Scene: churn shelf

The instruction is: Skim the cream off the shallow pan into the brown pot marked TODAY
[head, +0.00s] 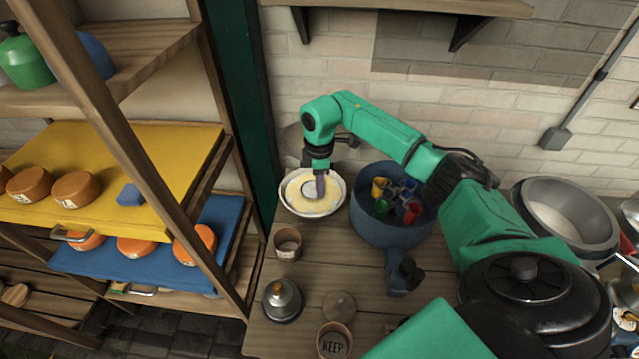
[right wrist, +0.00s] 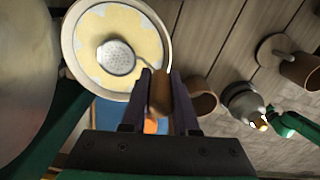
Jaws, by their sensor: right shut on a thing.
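The shallow white pan (head: 338,207) holds pale yellow cream and stands at the back left of the wooden table. My right gripper (head: 320,184) is over the pan, pointing down, shut on the brown handle of a skimmer (right wrist: 160,93). The skimmer's perforated disc (right wrist: 117,56) is over the cream; I cannot tell whether it touches. Paler patches show in the cream. A brown pot (head: 287,244) stands in front of the pan, its marking not visible. Another brown pot marked KEEP (head: 335,342) is at the front. My left gripper is not in view.
A blue tub (head: 385,232) with colored cups stands right of the pan. A metal bell-shaped thing (head: 282,300), a round wooden lid (head: 340,305) and a small blue-grey thing (head: 398,279) are nearer. Shelves with orange cheeses (head: 76,189) stand left; a large metal pot (head: 570,208) is right.

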